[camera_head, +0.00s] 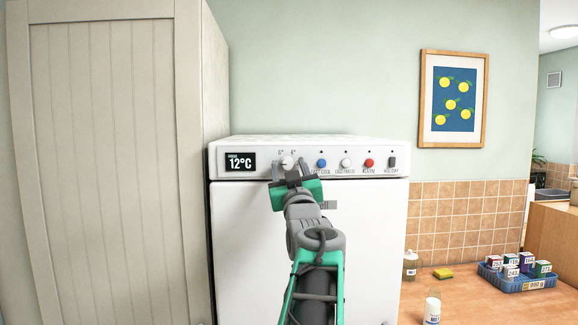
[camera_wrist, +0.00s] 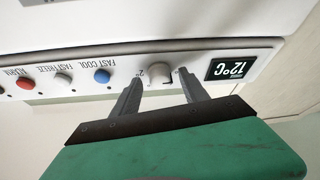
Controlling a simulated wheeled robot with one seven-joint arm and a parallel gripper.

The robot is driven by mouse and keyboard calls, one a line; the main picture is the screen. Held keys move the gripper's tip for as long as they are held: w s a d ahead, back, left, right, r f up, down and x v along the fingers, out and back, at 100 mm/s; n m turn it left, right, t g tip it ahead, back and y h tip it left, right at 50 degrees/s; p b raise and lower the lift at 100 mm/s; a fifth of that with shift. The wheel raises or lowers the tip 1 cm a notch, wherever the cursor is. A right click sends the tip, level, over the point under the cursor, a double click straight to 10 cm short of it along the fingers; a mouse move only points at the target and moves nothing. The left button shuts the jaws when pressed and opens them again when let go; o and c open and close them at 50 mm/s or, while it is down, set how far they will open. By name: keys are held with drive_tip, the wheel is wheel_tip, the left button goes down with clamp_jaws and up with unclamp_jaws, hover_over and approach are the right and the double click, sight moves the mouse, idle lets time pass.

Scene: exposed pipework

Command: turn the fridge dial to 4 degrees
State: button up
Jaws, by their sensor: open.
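The fridge (camera_head: 240,230) is white, with a control panel along its top front. Its dial (camera_head: 287,162) is a small pale knob to the right of the display (camera_head: 241,162), which reads 12°C. In the wrist view the panel appears upside down, with the dial (camera_wrist: 159,67) between my two fingers. My gripper (camera_head: 288,171) is open, its fingers (camera_wrist: 160,90) on either side of the dial with a gap visible. I cannot tell whether either finger touches it. The dial's pointer and most scale marks are too small or hidden to read.
Blue (camera_head: 321,163), white (camera_head: 346,163) and red (camera_head: 369,163) buttons and a dark switch (camera_head: 392,162) sit right of the dial. A tall cabinet (camera_head: 115,160) stands close on the left. The counter (camera_head: 470,298) at right holds a bottle, sponge and blue tray.

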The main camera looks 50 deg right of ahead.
clamp_jaws()
idle(0.4)
